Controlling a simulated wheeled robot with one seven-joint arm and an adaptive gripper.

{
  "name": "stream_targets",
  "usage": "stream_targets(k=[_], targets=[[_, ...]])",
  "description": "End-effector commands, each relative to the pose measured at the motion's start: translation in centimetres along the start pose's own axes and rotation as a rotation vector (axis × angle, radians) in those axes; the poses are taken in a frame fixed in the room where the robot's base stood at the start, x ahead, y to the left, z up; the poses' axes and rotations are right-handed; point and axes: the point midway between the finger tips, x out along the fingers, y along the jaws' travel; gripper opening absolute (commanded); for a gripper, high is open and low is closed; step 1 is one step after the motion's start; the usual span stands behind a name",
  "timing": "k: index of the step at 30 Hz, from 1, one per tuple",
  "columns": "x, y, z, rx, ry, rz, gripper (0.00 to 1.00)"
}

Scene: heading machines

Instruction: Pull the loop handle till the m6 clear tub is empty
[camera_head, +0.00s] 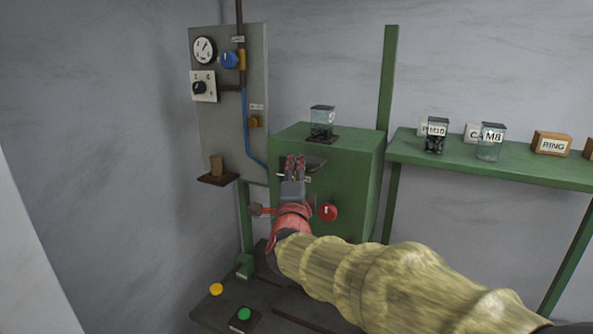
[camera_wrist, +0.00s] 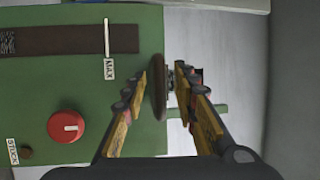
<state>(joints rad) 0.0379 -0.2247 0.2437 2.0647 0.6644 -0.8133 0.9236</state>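A clear tub (camera_head: 322,117) with a dark lower part stands on top of the green machine (camera_head: 352,170). Its label cannot be read, and I cannot tell how much is inside. My gripper (camera_head: 294,159) is in front of the machine's upper face, below the tub. In the wrist view my gripper (camera_wrist: 160,72) has its fingers apart, with a dark brown rounded piece (camera_wrist: 159,90), seen edge-on, between them. I cannot tell whether this is the loop handle or whether the fingers touch it. A brown slot (camera_wrist: 60,40) with a MAX label (camera_wrist: 107,50) is beside it.
A red knob (camera_head: 327,212) is on the machine front. A green shelf (camera_head: 480,166) at right holds tubs marked M10 (camera_head: 437,136) and M8 (camera_head: 490,142), and a RING box (camera_head: 551,144). A gauge panel (camera_head: 229,110) stands at left. A green button (camera_head: 244,314) is low in front.

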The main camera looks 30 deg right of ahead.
Motion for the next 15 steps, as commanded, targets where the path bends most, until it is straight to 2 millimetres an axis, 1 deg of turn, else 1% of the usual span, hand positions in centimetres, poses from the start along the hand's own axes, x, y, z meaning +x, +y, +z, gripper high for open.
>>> stream_targets(k=[5,15], targets=[[-2.0,-0.1,0.1,0.001,-0.003,-0.001,0.29],[-8.6,-0.1,0.2,0.001,-0.004,-0.002,0.29]])
